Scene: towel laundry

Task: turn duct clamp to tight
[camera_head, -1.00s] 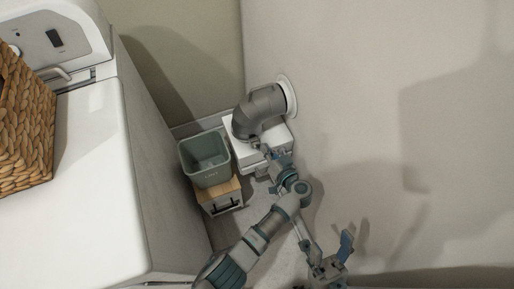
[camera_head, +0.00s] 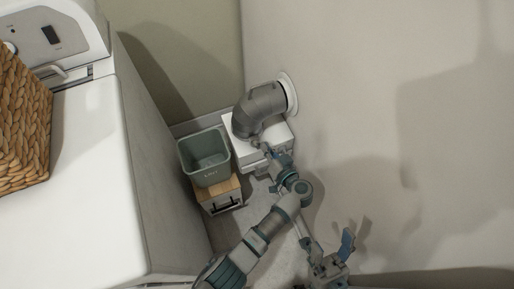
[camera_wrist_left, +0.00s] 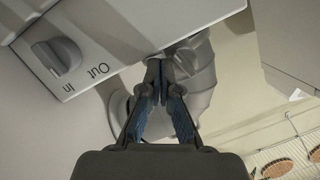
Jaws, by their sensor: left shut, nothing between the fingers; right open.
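A grey elbow duct (camera_head: 258,110) runs from a round white wall flange (camera_head: 289,94) down to a white box (camera_head: 240,150). A raised bar shows on top of the duct; I cannot tell whether it is the clamp. My left gripper (camera_head: 264,149) is at the front of the box, just below the duct. In the left wrist view its fingers (camera_wrist_left: 162,72) are shut and empty, in front of the grey duct (camera_wrist_left: 203,78). A grey knob (camera_wrist_left: 57,57) marked "In" and "Out" is on the box, left of and apart from the fingers. My right gripper (camera_head: 335,258) is open, low in the head view.
A grey-green bin (camera_head: 205,158) stands on a small wooden-topped cabinet (camera_head: 222,195) left of my arm. A white washer or dryer (camera_head: 70,210) with a wicker basket (camera_head: 22,125) fills the left. The bare wall (camera_head: 370,110) bounds the right.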

